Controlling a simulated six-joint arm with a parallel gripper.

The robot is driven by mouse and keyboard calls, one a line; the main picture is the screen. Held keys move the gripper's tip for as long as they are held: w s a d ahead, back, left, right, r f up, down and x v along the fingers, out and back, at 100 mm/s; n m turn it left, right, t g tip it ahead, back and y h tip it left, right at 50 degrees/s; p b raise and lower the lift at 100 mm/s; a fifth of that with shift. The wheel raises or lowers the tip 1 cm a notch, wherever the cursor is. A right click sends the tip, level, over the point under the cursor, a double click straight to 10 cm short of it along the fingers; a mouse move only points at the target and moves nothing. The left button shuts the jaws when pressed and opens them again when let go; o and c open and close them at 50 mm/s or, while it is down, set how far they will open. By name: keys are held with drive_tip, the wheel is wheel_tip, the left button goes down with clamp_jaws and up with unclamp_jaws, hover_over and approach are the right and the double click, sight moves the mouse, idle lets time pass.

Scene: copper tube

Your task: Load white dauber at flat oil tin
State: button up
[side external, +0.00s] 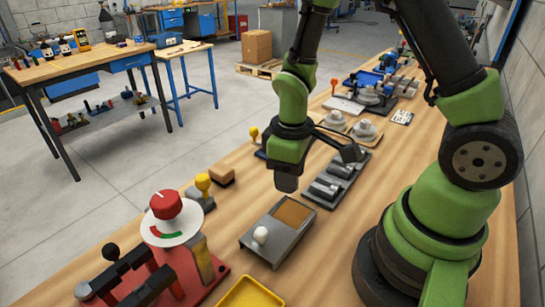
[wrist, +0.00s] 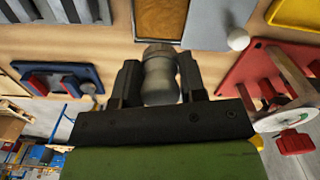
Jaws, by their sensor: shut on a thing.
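My gripper (wrist: 160,80) is shut on the white dauber (wrist: 160,82), whose pale rounded body shows between the two dark fingers. The dauber has a brownish end. In the side external view my gripper (side external: 287,182) hangs just above the far end of the flat oil tin, and the dauber cannot be made out there. The flat oil tin (side external: 262,246) is a grey shallow box with a brown pad area (side external: 293,211) at its far end and a white knob (side external: 260,235) on its grey part. The brown area also shows in the wrist view (wrist: 160,18), close beyond the dauber.
A red fixture with a dial (side external: 172,222) stands left of the tin. A yellow tray (side external: 250,292) lies at the near edge.

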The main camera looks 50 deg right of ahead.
sight(291, 215)
drive_tip(key=shift+s+a+f, duration=0.1)
drive_tip(key=shift+s+f, duration=0.1)
drive_tip(key=shift+s, duration=0.35)
drive_tip(key=shift+f, duration=2.8)
drive_tip(key=shift+f, duration=0.6)
drive_tip(key=shift+r, duration=0.1)
drive_tip(key=shift+r, duration=3.45)
